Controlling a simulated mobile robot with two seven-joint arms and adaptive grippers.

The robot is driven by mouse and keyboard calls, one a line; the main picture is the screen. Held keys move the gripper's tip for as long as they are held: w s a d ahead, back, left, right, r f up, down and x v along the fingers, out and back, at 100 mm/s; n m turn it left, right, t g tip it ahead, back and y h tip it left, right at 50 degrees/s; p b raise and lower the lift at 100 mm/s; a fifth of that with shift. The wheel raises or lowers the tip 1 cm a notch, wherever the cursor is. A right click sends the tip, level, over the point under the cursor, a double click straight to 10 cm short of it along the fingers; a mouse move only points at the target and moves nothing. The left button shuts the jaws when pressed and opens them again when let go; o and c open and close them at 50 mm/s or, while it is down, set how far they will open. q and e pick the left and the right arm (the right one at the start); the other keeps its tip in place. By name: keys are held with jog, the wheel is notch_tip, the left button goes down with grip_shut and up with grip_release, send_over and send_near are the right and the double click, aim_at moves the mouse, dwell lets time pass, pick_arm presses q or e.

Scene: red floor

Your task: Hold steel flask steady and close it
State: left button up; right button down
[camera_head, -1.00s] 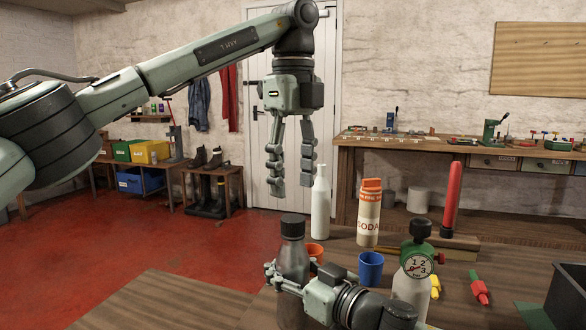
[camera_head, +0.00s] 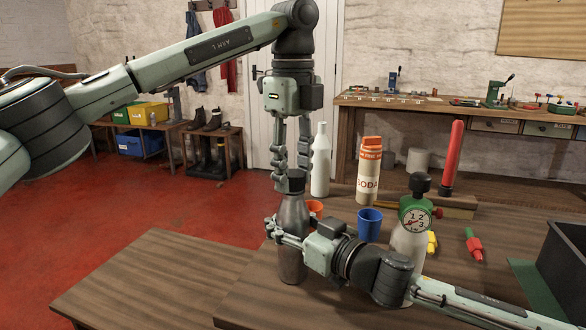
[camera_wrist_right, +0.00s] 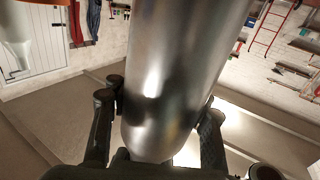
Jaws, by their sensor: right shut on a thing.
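The steel flask (camera_head: 292,215) stands upright at the table's near left edge, with a dark cap (camera_head: 293,186) at its top. My right gripper (camera_head: 272,229) is shut around the flask's body from the front. In the right wrist view the shiny flask (camera_wrist_right: 178,75) fills the space between my right fingers (camera_wrist_right: 160,130). My left gripper (camera_head: 292,180) points straight down from above, its fingertips at the cap and partly covering it. Whether its fingers press on the cap cannot be told.
An orange cup (camera_head: 315,207), blue cup (camera_head: 369,224) and white bottle (camera_head: 320,165) stand close to the flask. A soda container (camera_head: 369,170) and a gauge-topped bottle (camera_head: 408,240) are to the right. A dark bin (camera_head: 567,265) is at far right.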

pick_arm(q)
grip_shut()
jog(key=m, duration=0.4)
jog(key=shift+m, duration=0.3)
jog(key=m, duration=2.7)
jog(key=shift+f, duration=0.1)
jog(key=m, duration=0.2)
jog(key=shift+m, duration=0.3)
jog(key=o, duration=0.6)
grip_release()
notch_tip(320, 180, up, 12)
